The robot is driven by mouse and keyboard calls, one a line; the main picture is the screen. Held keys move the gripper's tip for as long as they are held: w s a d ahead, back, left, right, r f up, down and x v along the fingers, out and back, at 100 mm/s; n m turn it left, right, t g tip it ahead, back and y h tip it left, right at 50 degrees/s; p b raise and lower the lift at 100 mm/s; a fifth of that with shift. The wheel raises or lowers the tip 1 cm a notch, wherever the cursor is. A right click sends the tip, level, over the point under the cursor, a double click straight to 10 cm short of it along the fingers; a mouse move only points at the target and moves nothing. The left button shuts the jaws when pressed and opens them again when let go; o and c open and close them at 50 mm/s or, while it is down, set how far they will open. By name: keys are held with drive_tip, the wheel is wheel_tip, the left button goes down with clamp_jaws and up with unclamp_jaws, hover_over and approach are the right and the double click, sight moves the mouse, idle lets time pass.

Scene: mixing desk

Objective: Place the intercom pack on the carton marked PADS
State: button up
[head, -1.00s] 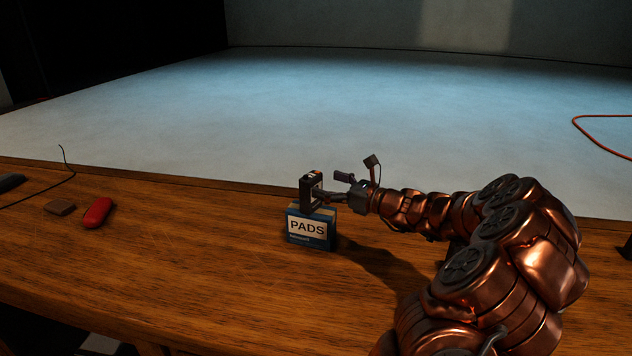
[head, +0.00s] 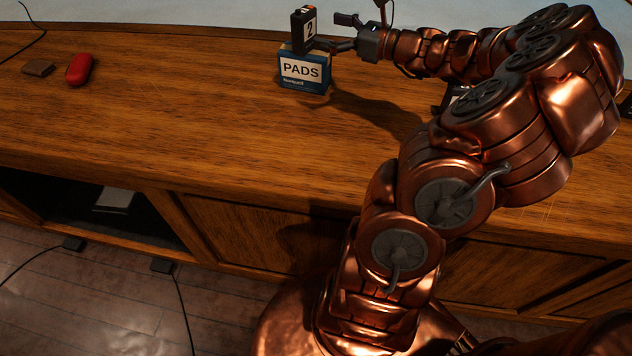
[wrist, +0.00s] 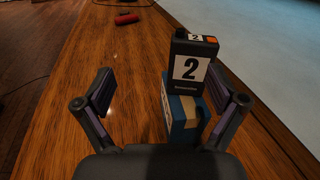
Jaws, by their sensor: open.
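The intercom pack (head: 304,29) is a small black box with a white label marked 2. It stands upright on top of the blue and tan carton marked PADS (head: 304,72), on the wooden desk. In the wrist view the pack (wrist: 192,64) rests on the carton (wrist: 183,118), its label facing me. My gripper (head: 340,32) is just right of the pack in the head view. In the wrist view my gripper (wrist: 165,95) has its two fingers wide apart, with nothing clasped between them. The pack is beyond the fingers, nearer the right one.
A red case (head: 79,68) and a small brown block (head: 38,67) lie at the left of the desk (head: 180,120). A dark cable runs at the far left. The desk between these and the carton is clear.

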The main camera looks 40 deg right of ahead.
drive_tip(key=a+n+g+y, duration=0.4)
drive_tip(key=a+n+g, duration=0.3)
drive_tip(key=a, duration=1.1)
drive_tip(key=s+a+f+n+g, duration=0.2)
drive_tip(key=s+a+n+g, duration=0.15)
drive_tip(key=a, duration=0.25)
drive_tip(key=s+a+f+n+g, duration=0.2)
drive_tip(key=s+a+n, duration=0.2)
drive_tip(key=a+n, duration=0.15)
drive_tip(key=s+a+f+n+g+h, duration=0.25)
drive_tip(key=s+n+h, duration=0.2)
drive_tip(key=s, duration=0.45)
drive_tip(key=s+a+f+n+g+h, duration=0.25)
drive_tip(key=s+n, duration=0.25)
drive_tip(key=s, duration=0.3)
drive_tip(key=s+d+f+n+h, duration=0.1)
drive_tip(key=s+d+n+h, duration=0.3)
drive_tip(key=s+d, duration=0.2)
drive_tip(key=shift+s+d+f, duration=0.15)
drive_tip(key=shift+s+f, duration=0.05)
drive_tip(key=shift+f, duration=0.05)
drive_tip(key=shift+n+g, duration=0.25)
wheel_tip(320, 180, up, 10)
drive_tip(key=p, duration=1)
